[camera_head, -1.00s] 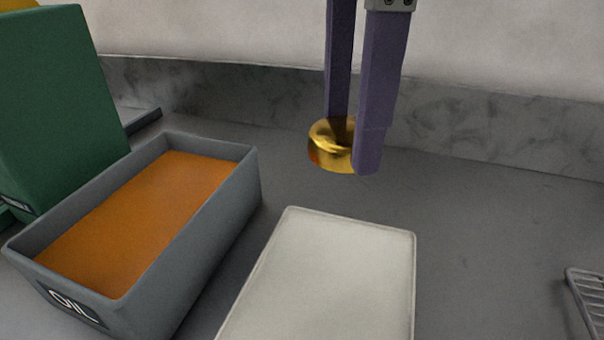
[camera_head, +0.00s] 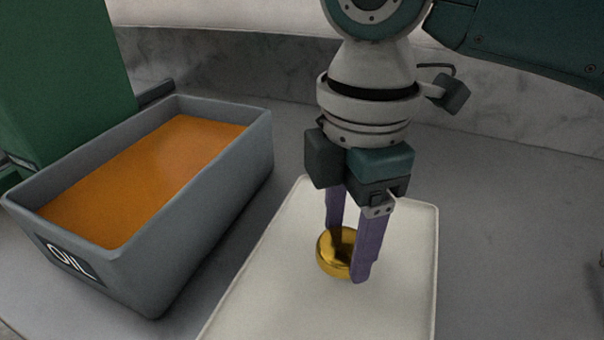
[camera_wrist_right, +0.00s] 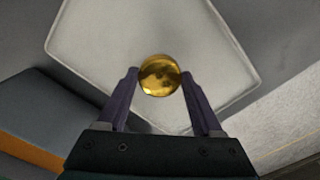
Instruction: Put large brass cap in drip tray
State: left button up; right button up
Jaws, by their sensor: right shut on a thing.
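The large brass cap (camera_head: 335,252) is a round, shiny gold piece. My right gripper (camera_head: 350,262) is shut on it, with one purple finger on each side. The cap is over the white drip tray (camera_head: 270,290) in the head view; whether it touches the tray surface I cannot tell. In the right wrist view the cap (camera_wrist_right: 159,76) sits between the fingertips, with the pale tray (camera_wrist_right: 100,40) behind it. My left gripper is not in view.
A grey bin marked OIL (camera_head: 215,205), filled with orange liquid, stands left of the tray. A green box (camera_head: 65,80) stands behind it at the far left. A marbled ledge (camera_head: 230,75) runs along the back. The grey counter right of the tray looks clear.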

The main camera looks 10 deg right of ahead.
aim_at(346, 243)
jog(key=shift+f, duration=1.6)
jog(key=shift+f+b, duration=0.15)
jog(key=shift+b, duration=0.15)
jog(key=o, duration=1.4)
